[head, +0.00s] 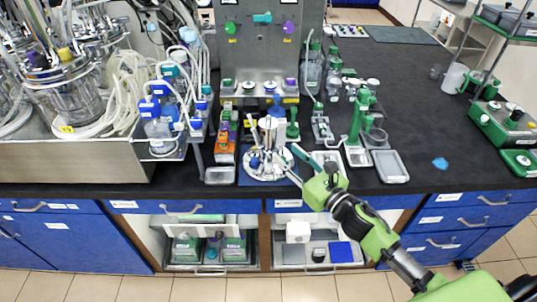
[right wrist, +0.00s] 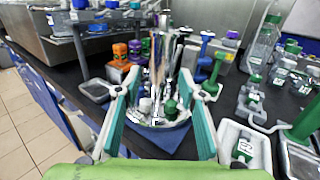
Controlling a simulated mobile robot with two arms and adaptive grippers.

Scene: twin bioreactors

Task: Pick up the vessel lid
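The vessel lid (head: 264,177) is a round pale plate crowded with ports, tubes and small caps. It sits on a blue mat near the front edge of the black bench. My right gripper (head: 289,160) reaches in from the lower right, its teal fingers at the lid's right side. In the right wrist view the fingers of the right gripper (right wrist: 158,76) are spread, with the lid (right wrist: 158,118) and its upright fittings seen between them. Nothing is visibly gripped, and I cannot tell whether either finger touches the lid. My left gripper is not in view.
A metal tub (head: 75,160) with glass vessels and coiled tubing stands at left. Orange boxes (head: 224,153) and a small grey tray (head: 219,175) are left of the lid. A green stand (head: 360,115) and another tray (head: 391,166) are at right. Bench beyond is clearer.

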